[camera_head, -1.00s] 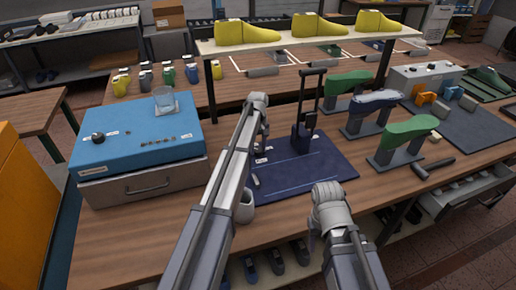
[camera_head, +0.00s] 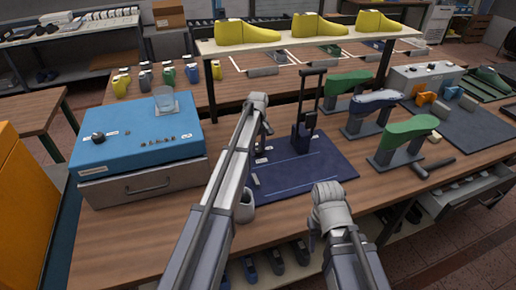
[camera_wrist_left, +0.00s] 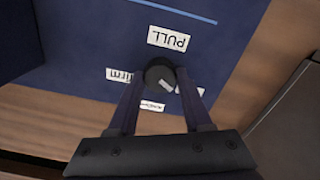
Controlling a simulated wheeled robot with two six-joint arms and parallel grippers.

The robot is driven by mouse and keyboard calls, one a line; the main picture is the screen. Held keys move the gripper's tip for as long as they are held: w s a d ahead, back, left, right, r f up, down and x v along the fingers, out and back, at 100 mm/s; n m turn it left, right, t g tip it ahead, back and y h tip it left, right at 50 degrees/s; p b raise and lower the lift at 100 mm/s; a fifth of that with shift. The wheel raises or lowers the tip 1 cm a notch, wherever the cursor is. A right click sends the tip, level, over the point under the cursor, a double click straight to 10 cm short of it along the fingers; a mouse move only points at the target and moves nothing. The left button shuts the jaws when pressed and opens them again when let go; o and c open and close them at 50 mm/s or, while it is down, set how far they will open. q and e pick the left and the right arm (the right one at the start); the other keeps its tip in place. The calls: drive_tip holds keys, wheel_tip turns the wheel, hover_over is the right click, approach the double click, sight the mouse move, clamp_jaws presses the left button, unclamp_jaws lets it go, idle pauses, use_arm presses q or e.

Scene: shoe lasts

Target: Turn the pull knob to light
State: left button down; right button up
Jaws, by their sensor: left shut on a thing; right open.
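The pull knob (camera_wrist_left: 158,72) is a small dark round knob on the navy board, with a pale mark on its face. A white PULL label (camera_wrist_left: 168,40) lies beside it, and more white labels (camera_wrist_left: 126,75) sit around it, one of them reading "firm"; the others are partly hidden. My left gripper (camera_wrist_left: 160,86) is shut on the knob, with one finger on each side. In the head view its arm hides most of the knob area. My right gripper (camera_head: 314,236) is open and empty, low over the front of the table, apart from the board.
The navy board (camera_head: 320,172) carries an upright dark press-like tool (camera_head: 303,135). Green and blue lasts on stands (camera_head: 400,140) are to the right. A blue box (camera_head: 140,135) with another black knob and a glass stands left. A shelf of yellow lasts (camera_head: 305,42) spans the back.

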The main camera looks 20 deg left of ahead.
sight(258, 149)
use_arm(q)
drive_tip(key=shift+c, duration=1.6)
unclamp_jaws()
drive_tip(key=shift+r, duration=0.15)
wheel_tip(258, 149, up, 8)
drive_tip(key=p, duration=0.8)
drive_tip(key=shift+f, duration=0.2)
drive_tip(key=shift+f, duration=0.1)
drive_tip(key=s+d+m, duration=0.4)
drive_tip(key=s+d, duration=0.1)
drive_tip(key=s, duration=0.7)
drive_tip(key=s+d+m, duration=0.5)
drive_tip(key=s+d, duration=0.1)
drive_tip(key=s, duration=0.6)
drive_tip(key=s+d+m+y, duration=0.1)
drive_tip(key=s+d+m, duration=0.4)
drive_tip(key=s, duration=0.7)
drive_tip(key=shift+s+d, duration=0.2)
drive_tip(key=shift+d, duration=0.3)
